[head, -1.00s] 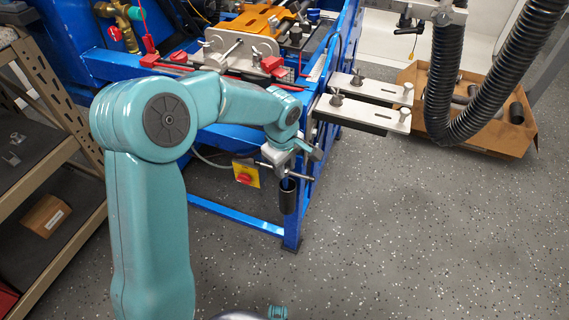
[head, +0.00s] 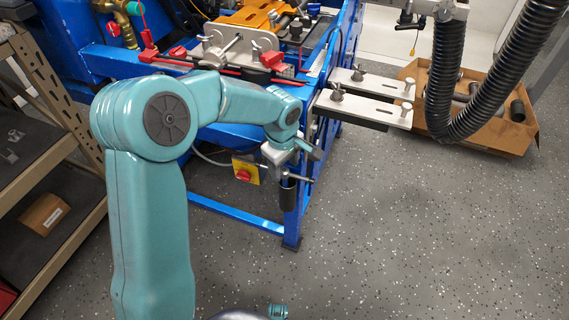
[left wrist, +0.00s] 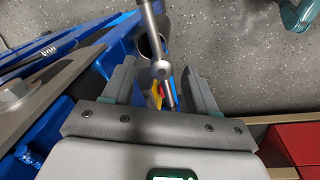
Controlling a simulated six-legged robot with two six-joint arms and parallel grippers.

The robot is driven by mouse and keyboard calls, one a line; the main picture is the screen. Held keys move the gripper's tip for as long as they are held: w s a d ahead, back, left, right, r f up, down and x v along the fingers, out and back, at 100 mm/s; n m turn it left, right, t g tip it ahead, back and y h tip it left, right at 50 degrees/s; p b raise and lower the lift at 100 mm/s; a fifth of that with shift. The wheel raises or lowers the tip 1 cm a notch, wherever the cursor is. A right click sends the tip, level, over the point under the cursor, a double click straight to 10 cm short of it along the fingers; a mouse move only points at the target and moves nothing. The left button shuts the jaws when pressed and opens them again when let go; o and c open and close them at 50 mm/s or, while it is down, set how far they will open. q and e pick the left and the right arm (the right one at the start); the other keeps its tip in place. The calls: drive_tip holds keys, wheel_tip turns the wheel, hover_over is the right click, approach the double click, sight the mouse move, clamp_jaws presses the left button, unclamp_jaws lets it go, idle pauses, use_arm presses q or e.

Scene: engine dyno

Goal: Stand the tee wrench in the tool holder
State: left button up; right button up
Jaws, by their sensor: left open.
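The tee wrench shows as a metal crossbar (head: 301,178) just under my left gripper (head: 287,165) in the head view. In the left wrist view its round hub (left wrist: 162,70) and bar lie between the two fingers of my left gripper (left wrist: 160,86), which stand apart with gaps beside the bar. The tool holder is a dark upright tube (head: 287,194) on the blue frame's corner; its round mouth (left wrist: 148,46) shows below the bar in the wrist view. The wrench shaft is hidden, but the hub sits close over the tube. My right gripper is not seen.
The blue test stand (head: 292,225) is close beside the arm, with a red switch on a yellow plate (head: 245,172). Metal slotted plates (head: 372,105) jut out right. A shelf (head: 55,150) stands left. A cardboard box (head: 515,135) and black hose (head: 445,85) are right.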

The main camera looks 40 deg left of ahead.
use_arm(q)
wheel_tip(320, 180, up, 16)
drive_tip(key=s+p, duration=0.2)
drive_tip(key=p, duration=0.2)
drive_tip(key=shift+d+r, duration=0.15)
drive_tip(key=shift+d, duration=0.1)
idle(0.3)
